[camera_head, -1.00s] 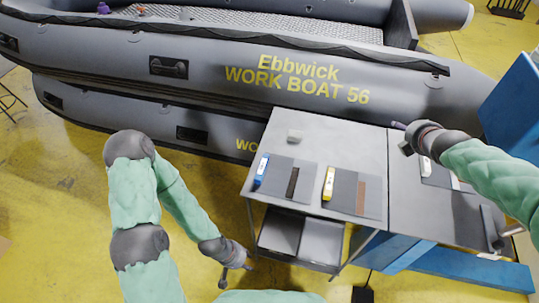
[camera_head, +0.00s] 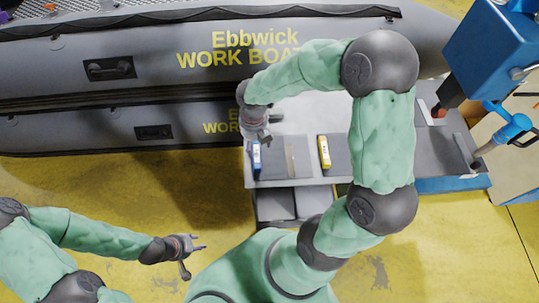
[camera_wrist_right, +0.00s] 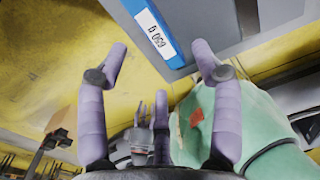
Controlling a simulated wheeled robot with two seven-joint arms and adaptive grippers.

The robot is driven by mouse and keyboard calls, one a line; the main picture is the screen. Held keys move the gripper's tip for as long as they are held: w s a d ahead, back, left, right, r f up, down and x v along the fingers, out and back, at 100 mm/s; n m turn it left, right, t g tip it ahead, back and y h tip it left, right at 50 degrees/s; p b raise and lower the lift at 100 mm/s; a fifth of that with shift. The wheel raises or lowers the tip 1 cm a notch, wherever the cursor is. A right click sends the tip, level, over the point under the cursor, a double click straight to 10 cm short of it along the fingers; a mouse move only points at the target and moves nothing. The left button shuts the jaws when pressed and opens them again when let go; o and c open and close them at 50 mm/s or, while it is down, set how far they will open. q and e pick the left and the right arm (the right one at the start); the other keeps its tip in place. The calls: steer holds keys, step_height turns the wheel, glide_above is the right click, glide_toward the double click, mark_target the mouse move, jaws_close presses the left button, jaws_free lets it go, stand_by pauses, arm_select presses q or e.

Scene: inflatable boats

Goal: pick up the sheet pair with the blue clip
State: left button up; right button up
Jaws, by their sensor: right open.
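The sheet pair with the blue clip (camera_head: 257,157) lies at the left end of the grey table. In the right wrist view the blue clip (camera_wrist_right: 155,32) shows a white label, with the grey sheet (camera_wrist_right: 203,22) beside it. My right gripper (camera_head: 262,138) is over the table's left end, close to the blue clip. In the wrist view its purple fingers (camera_wrist_right: 158,50) are spread and empty, with the clip lying beyond and between the tips. My left gripper (camera_head: 203,244) is low over the yellow floor, away from the table, with fingers apart and empty.
A sheet pair with a yellow clip (camera_head: 324,153) lies to the right on the table. My right arm hides part of the table. Stacked grey boats (camera_head: 130,110) stand behind. Blue equipment (camera_head: 490,45) stands at the right. A shelf (camera_head: 275,207) sits below the tabletop.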

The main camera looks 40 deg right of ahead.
mark_target(255, 153)
steer(key=shift+w+a+f+b, duration=0.15)
steer(key=shift+f+b, duration=0.3)
steer(key=shift+f, duration=1.25)
steer(key=shift+w+a+f+b, duration=0.15)
steer(key=shift+f+b, duration=0.3)
steer(key=shift+f, duration=1.25)
steer(key=shift+d, duration=0.1)
steer(key=c, duration=1.3)
